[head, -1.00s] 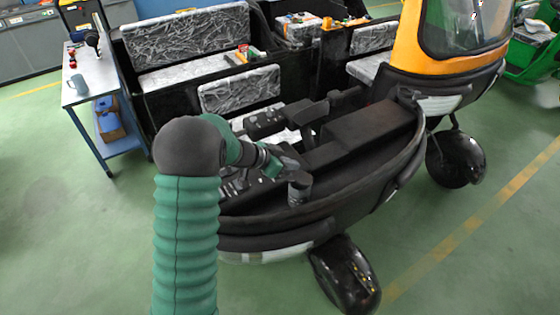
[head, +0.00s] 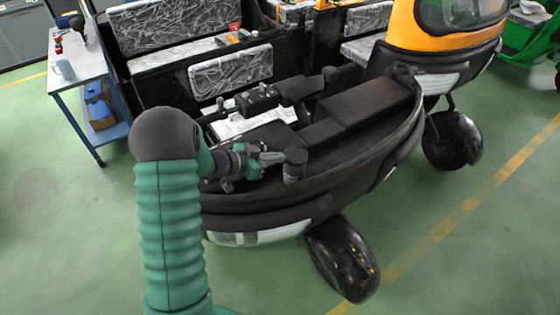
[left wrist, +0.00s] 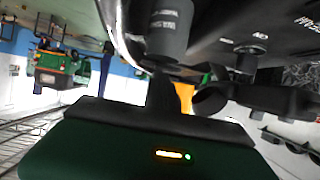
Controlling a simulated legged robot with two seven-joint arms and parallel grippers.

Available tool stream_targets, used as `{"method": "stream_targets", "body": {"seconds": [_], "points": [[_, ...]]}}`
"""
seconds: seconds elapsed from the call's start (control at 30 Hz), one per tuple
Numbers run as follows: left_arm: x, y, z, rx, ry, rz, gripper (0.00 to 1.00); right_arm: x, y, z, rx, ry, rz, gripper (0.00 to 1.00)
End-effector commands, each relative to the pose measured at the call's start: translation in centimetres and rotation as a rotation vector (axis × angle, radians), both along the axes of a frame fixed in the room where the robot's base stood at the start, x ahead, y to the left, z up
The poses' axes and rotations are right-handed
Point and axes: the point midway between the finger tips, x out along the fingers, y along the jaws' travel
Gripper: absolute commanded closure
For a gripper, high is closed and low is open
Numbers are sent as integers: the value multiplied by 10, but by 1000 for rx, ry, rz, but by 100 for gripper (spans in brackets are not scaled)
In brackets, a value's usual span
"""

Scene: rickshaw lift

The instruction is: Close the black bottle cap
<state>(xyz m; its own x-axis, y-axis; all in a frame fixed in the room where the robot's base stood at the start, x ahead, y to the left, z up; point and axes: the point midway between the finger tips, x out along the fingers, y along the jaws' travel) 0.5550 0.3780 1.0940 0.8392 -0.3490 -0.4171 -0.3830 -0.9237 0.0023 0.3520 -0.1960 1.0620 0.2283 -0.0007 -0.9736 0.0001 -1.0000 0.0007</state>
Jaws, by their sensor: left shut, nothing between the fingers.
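A short black cylinder, which looks like the bottle with its cap (head: 295,165), stands upright on the front edge of the rickshaw's black body. It seems to be the dark cylinder (left wrist: 170,28) at the top of the left wrist view. I cannot make out a separate cap or tell whether it is closed. My left gripper (head: 274,158) is just left of the cylinder, near its top, shut and empty. In the left wrist view my shut fingers (left wrist: 165,92) point toward the cylinder; contact is unclear. My right gripper is not in view.
The black rickshaw frame (head: 350,160) surrounds the cylinder, with a control box (head: 258,100) behind it. A dark knob (left wrist: 250,55) shows in the left wrist view. A worktable (head: 75,68) with a mug stands at left. The green floor in front is clear.

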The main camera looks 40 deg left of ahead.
Motion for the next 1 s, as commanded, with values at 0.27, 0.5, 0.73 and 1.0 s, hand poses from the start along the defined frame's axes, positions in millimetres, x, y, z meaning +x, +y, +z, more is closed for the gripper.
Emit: {"method": "stream_targets", "body": {"seconds": [0.27, 0.5, 0.73, 1.0], "points": [[-7, 3, -26, -38, -93, 2, 100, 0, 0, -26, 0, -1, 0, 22], [-8, 3, -29, -37, -85, 1, 100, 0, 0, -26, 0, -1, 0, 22], [-9, 2, -24, -37, -81, 0, 100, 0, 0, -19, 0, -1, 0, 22], [-8, 2, -11, -37, -86, 0, 100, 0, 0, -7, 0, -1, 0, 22]]}}
